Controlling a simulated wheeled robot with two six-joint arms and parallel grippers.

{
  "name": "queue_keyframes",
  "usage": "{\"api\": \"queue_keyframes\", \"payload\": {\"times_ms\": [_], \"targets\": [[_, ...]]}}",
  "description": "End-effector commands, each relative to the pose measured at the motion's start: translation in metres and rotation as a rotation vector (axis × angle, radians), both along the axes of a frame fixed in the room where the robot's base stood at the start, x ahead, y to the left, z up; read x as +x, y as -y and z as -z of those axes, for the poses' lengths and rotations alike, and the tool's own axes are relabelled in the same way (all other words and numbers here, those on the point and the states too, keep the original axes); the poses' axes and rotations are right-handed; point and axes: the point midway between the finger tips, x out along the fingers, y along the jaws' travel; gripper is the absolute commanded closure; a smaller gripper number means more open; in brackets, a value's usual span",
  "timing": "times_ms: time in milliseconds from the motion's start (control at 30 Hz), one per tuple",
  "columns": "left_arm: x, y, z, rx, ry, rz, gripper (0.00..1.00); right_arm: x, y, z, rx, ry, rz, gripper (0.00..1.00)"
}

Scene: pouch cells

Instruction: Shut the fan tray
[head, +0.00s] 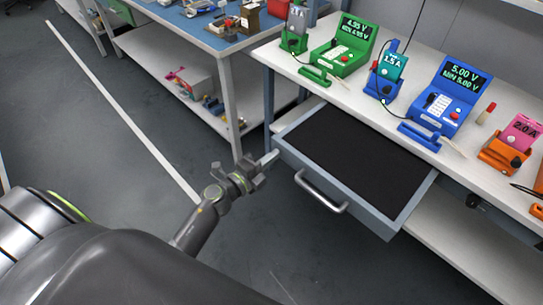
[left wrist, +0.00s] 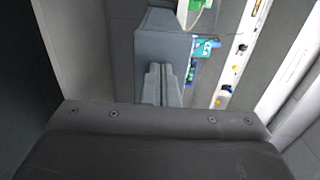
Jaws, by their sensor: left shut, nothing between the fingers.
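The fan tray (head: 350,158) is a grey drawer with a dark flat inside, pulled out from under the white bench in the head view. Its front carries a bar handle (head: 322,192). My left gripper (head: 270,158) is shut and empty, at the left end of the tray's front. Its tips look very near or against the front's left corner; I cannot tell if they touch. In the left wrist view the shut fingers (left wrist: 161,84) show in front of a grey-blue surface. My right gripper is in neither view.
On the white bench (head: 385,122) above the tray stand a green meter (head: 344,48), a blue meter (head: 446,98) and coloured cell holders. A blue-topped bench (head: 205,35) with a lower shelf stands at the back left. The floor before the tray is clear.

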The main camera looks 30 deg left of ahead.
Motion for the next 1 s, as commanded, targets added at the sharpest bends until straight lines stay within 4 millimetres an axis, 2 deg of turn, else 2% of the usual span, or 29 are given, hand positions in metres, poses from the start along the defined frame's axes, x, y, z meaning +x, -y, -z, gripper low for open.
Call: {"api": "queue_keyframes", "payload": {"times_ms": [400,567,767,1000], "targets": [[0.003,0.001,0.0,0.0,0.0,0.0,1.0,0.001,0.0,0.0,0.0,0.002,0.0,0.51],[0.014,0.005,-0.001,-0.001,0.002,0.001,1.0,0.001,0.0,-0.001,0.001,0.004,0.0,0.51],[0.053,0.02,-0.002,-0.003,0.002,0.003,1.0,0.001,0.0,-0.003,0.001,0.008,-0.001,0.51],[0.125,0.047,0.001,-0.001,0.003,0.005,1.0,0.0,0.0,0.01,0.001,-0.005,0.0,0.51]]}}
